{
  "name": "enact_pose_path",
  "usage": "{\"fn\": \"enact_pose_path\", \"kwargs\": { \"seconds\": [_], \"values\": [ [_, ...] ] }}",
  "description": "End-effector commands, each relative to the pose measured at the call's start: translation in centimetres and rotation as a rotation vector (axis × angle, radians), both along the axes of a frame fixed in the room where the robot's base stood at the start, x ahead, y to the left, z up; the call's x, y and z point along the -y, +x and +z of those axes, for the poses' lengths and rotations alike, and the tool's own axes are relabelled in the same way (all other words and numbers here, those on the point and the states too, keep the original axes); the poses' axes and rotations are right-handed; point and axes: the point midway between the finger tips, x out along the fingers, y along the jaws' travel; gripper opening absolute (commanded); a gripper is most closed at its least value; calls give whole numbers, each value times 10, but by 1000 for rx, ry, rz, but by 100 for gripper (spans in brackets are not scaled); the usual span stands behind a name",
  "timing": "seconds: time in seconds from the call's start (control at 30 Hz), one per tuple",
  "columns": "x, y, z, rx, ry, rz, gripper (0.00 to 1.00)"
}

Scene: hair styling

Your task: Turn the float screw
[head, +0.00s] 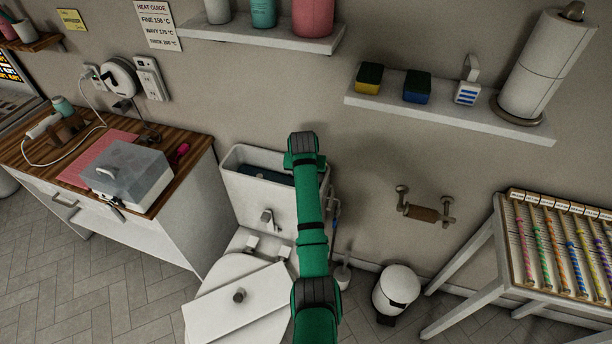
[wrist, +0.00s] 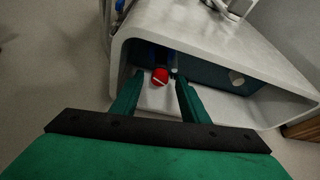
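The open toilet cistern (head: 232,180) stands against the wall in the head view, with dark water inside. My green arm reaches over it and hides its right part. In the wrist view the cistern's rim (wrist: 215,42) surrounds a dark blue interior. A small red round knob with a pale line across it, which looks like the float screw (wrist: 159,76), shows there. My gripper (wrist: 160,80) is open, with one green finger on each side of the knob in the picture. A gap shows on both sides. I cannot tell how far the knob lies beyond the fingertips.
The cistern lid (head: 265,305) lies across the toilet below. A wooden-topped counter (head: 195,165) stands to the left. A shelf (head: 430,108) with sponges and a paper roll and another shelf (head: 235,33) with bottles hang above. A bin (head: 397,288) stands to the right.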

Motion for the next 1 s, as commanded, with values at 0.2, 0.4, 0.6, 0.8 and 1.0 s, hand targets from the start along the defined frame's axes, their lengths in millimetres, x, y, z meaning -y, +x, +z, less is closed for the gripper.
{"fn": "enact_pose_path", "kwargs": {
  "seconds": [0.2,0.4,0.6,0.8,1.0],
  "values": [
    [0,-1,4,1,0,0,41],
    [-2,-12,29,3,0,1,41],
    [-3,-26,65,4,1,2,41],
    [-4,-38,90,2,0,1,41],
    [-4,-42,99,0,1,1,41]
  ]
}}
